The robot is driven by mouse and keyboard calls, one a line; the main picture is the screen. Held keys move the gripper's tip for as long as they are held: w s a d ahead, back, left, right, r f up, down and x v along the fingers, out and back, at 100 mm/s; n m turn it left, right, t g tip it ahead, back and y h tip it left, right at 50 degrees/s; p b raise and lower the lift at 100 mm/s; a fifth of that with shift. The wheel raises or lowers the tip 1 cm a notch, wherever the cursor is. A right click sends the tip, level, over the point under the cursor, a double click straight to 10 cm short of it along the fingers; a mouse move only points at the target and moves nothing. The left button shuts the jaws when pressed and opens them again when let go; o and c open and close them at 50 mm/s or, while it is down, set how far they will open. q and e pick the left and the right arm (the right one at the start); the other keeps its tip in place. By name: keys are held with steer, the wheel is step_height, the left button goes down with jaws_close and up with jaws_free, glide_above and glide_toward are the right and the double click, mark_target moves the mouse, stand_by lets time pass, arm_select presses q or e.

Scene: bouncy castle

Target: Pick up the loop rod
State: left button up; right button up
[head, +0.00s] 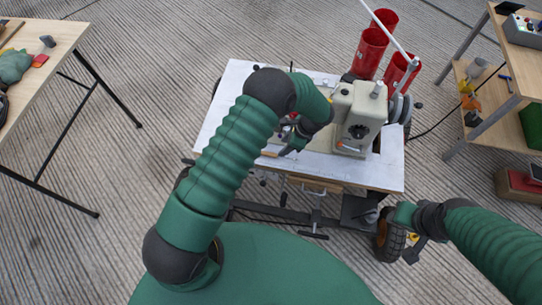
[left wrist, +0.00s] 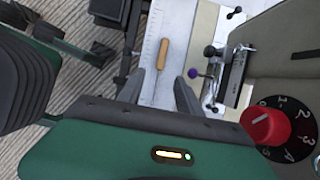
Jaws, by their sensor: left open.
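In the left wrist view a short wooden handle (left wrist: 163,53) lies on the white sewing table (left wrist: 178,30), beside a ruler strip. It may be the loop rod's handle; I cannot make out a thin rod or loop on it. A small light-brown piece near the gripper in the head view (head: 270,153) may be the same handle. My left gripper (left wrist: 156,80) is open, its two dark fingers apart with nothing seen between them. The handle shows beyond the fingertips. In the head view the left gripper (head: 286,150) is over the table, left of the sewing machine (head: 357,115). My right gripper (head: 412,250) is low beside a wheel, its jaws unclear.
The machine's red dial (left wrist: 264,123) and a purple-knobbed lever (left wrist: 192,73) are close right of the left gripper. Red cylinders (head: 371,50) stand behind the machine. Wooden tables stand at left (head: 55,35) and right (head: 490,115). The table's left part is fairly clear.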

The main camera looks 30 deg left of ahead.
mark_target(275, 155)
arm_select(q)
steer(key=x, duration=0.4)
steer(key=shift+a+r+b, duration=0.1)
steer(key=shift+a+b, duration=0.2)
steer(key=f, duration=0.1)
steer(key=f+b, duration=0.1)
steer(key=f, duration=0.2)
steer(key=shift+a+b, duration=0.3)
steer(key=shift+f, duration=0.2)
steer(key=shift+s+r, duration=0.1)
arm_select(e)
steer(key=shift+a+f, duration=0.25)
steer(key=shift+f, duration=0.95)
arm_select(q)
steer(key=shift+a, duration=0.15)
steer(key=c, duration=0.5)
jaws_close()
arm_select(e)
steer(key=shift+a, duration=0.1)
